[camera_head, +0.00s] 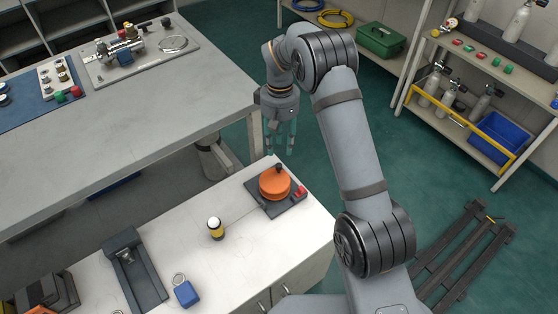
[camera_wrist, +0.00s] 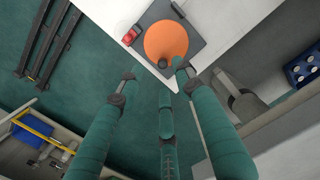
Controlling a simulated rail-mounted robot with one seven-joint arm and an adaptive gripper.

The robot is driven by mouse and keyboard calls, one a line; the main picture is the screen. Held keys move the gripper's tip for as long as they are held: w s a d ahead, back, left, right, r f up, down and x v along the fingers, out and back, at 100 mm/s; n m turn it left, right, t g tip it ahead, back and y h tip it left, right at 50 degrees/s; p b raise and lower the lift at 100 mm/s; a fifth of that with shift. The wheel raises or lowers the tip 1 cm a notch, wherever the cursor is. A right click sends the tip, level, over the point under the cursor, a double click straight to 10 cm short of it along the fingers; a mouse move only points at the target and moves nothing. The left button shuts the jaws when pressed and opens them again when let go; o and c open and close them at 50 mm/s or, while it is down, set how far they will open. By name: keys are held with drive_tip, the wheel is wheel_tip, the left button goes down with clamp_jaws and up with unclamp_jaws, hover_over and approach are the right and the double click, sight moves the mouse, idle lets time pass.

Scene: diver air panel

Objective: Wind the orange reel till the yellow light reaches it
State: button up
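The orange reel (camera_head: 275,183) sits on a dark base plate (camera_head: 290,204) near the back right corner of the white counter. A dark knob (camera_head: 279,168) stands on its rim, and a red part is at the plate's right. The yellow light (camera_head: 216,229), white-topped with a yellow and black body, stands upright on the counter to the left. A thin line runs between it and the reel. My gripper (camera_head: 281,151) points down behind the reel, fingers spread and empty. In the wrist view, the reel (camera_wrist: 165,35) and its knob (camera_wrist: 163,63) show beyond the open fingertips (camera_wrist: 155,72).
A dark track-like fixture (camera_head: 136,272) and a blue padlock-like item (camera_head: 186,292) lie on the counter's front left. A grey workbench (camera_head: 120,125) stands behind at the left. A shelf with cylinders and a blue bin (camera_head: 498,138) is at the right. Green floor lies open between.

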sight(279, 164)
drive_tip(key=f+n, duration=0.6)
drive_tip(key=f, duration=0.1)
drive_tip(key=w+f+n, duration=0.1)
drive_tip(key=f+n, duration=0.1)
drive_tip(key=f, duration=0.1)
drive_tip(key=shift+w+f+n+t, duration=0.1)
drive_tip(key=shift+f+n+t, duration=0.1)
drive_tip(key=shift+n+t, duration=0.15)
drive_tip(key=c, duration=0.3)
clamp_jaws()
